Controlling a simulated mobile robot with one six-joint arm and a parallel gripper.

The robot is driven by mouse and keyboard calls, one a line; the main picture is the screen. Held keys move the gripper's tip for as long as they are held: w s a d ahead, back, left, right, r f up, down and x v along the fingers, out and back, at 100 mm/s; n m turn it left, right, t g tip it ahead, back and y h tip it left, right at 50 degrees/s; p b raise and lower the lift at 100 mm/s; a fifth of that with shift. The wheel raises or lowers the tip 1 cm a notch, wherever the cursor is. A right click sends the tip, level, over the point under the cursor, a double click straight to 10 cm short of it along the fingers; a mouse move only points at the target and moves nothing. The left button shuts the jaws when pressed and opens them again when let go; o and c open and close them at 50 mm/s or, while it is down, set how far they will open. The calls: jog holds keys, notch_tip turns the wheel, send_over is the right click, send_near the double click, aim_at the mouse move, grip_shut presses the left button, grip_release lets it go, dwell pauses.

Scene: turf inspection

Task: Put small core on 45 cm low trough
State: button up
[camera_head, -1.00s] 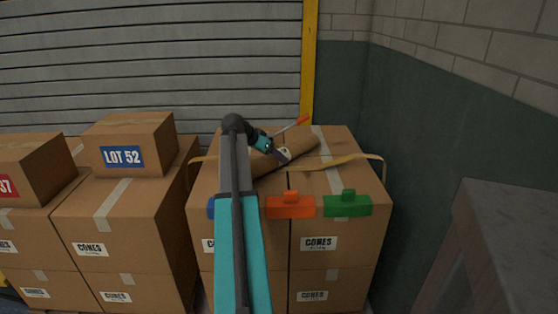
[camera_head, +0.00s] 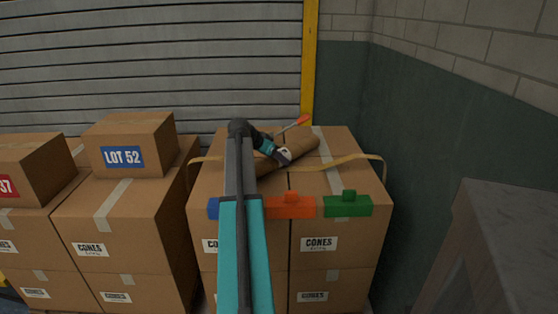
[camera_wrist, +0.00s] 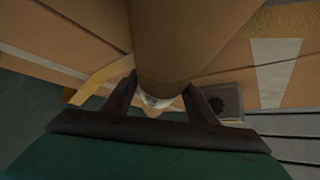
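A brown cardboard tube (camera_head: 308,147), which looks like the small core, lies slantwise on top of the stacked boxes. In the wrist view the tube (camera_wrist: 180,35) fills the top middle, with its near end low between the fingers. My gripper (camera_head: 285,155) is at the tube in the head view and covers part of it. In the wrist view my gripper (camera_wrist: 163,88) has its fingers apart, one at each side of the tube. The fingertips are partly hidden, so I cannot tell whether they press on it. I cannot make out a low trough in either view.
Blue, orange (camera_head: 290,207) and green (camera_head: 348,206) blocks line the front of the boxes (camera_head: 340,235). A tan strap (camera_head: 350,160) crosses the top, near an orange-tipped tool (camera_head: 301,120). A LOT 52 box (camera_head: 128,145) stands left, a grey stand (camera_head: 505,215) right.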

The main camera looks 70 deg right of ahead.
jog(key=c, duration=1)
jog(key=shift+r, duration=0.1)
jog(key=shift+r, duration=0.4)
jog(key=shift+w+a+r, duration=0.1)
jog(key=shift+r, duration=0.1)
jog(key=w+a, duration=0.1)
jog(key=a, duration=0.2)
jog(key=w+a, duration=0.2)
jog(key=a, duration=0.2)
jog(key=w+a, duration=0.2)
jog(key=a, duration=0.2)
jog(key=shift+a+f, duration=0.1)
jog(key=shift+w+a+r, duration=0.15)
jog(key=shift+a+r, duration=0.1)
notch_tip(320, 180, up, 13)
jog(key=shift+d+r+p, duration=0.1)
jog(key=shift+r+p, duration=0.1)
jog(key=shift+p, duration=0.5)
